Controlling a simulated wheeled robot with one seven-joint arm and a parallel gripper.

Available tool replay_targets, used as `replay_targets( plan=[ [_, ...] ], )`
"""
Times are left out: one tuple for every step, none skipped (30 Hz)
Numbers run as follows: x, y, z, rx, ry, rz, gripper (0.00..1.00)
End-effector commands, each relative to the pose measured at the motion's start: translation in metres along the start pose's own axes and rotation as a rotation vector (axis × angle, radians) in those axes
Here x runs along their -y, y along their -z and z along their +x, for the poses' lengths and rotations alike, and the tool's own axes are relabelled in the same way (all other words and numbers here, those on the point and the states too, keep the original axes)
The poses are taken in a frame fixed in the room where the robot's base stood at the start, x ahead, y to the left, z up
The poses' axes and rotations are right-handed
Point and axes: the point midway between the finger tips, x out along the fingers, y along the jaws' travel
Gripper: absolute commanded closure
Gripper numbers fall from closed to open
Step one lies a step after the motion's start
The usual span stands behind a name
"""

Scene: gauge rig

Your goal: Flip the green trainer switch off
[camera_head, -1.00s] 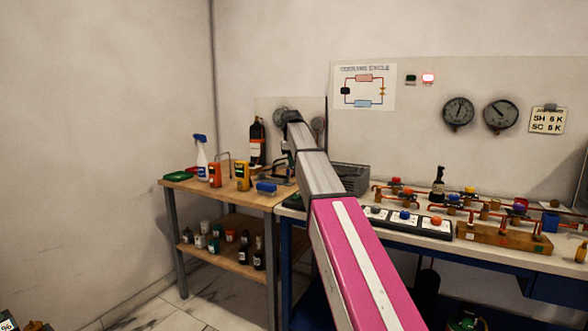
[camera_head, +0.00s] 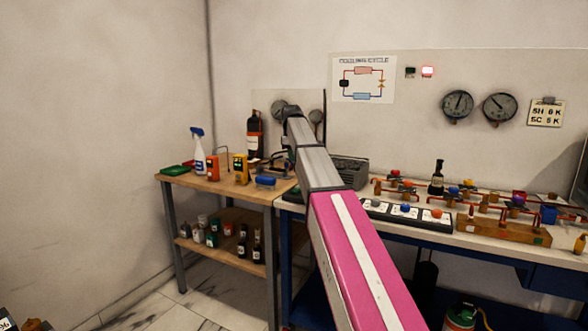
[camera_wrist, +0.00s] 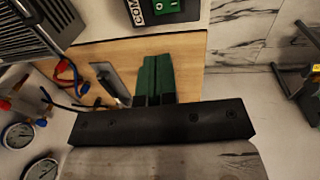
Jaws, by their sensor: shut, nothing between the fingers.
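The green trainer switch (camera_wrist: 168,8) shows at the top edge of the wrist view. It is a green rocker with white marks on a dark box with partly cut-off "COM" lettering; the picture edge cuts it off, and I cannot tell which way the rocker sits. My gripper (camera_wrist: 159,57) shows as two green fingers side by side with black bases. They are shut with nothing between them, pointing toward the switch box, with a small visible gap in the picture. In the head view my own arm hides the gripper.
In the wrist view, a grey grilled unit (camera_wrist: 35,30) and coloured hoses (camera_wrist: 70,78) are at left. In the head view, the wooden bench (camera_head: 225,187) holds a spray bottle (camera_head: 198,150). A red lamp (camera_head: 428,71) glows on the wall panel beside a dark lamp (camera_head: 410,72).

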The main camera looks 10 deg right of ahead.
Motion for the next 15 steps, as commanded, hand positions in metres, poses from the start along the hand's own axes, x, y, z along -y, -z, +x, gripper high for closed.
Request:
replay_targets(
  plan=[
    [0.001,-0.001,0.008,0.001,0.001,0.000,1.00],
    [0.001,-0.001,0.013,0.001,0.002,0.000,1.00],
    [0.001,-0.001,0.019,0.002,0.003,0.000,1.00],
    [0.001,-0.001,0.025,0.002,0.003,0.000,1.00],
    [0.001,-0.001,0.030,0.001,0.002,0.000,1.00],
    [0.001,-0.001,0.038,0.001,0.002,0.000,1.00],
    [0.001,-0.001,0.044,0.002,0.003,0.000,1.00],
    [0.001,-0.001,0.050,0.002,0.003,0.000,1.00],
    [0.001,-0.001,0.057,0.002,0.002,0.000,1.00],
    [0.001,-0.001,0.062,0.001,0.002,0.000,1.00],
    [0.001,-0.001,0.068,0.001,0.002,0.000,1.00],
    [0.001,-0.001,0.076,0.002,0.003,0.000,1.00],
    [0.001,-0.001,0.081,0.002,0.003,0.000,1.00],
    [0.001,-0.001,0.086,0.001,0.002,0.000,1.00],
    [0.001,-0.001,0.093,0.001,0.002,0.000,1.00]
  ],
)
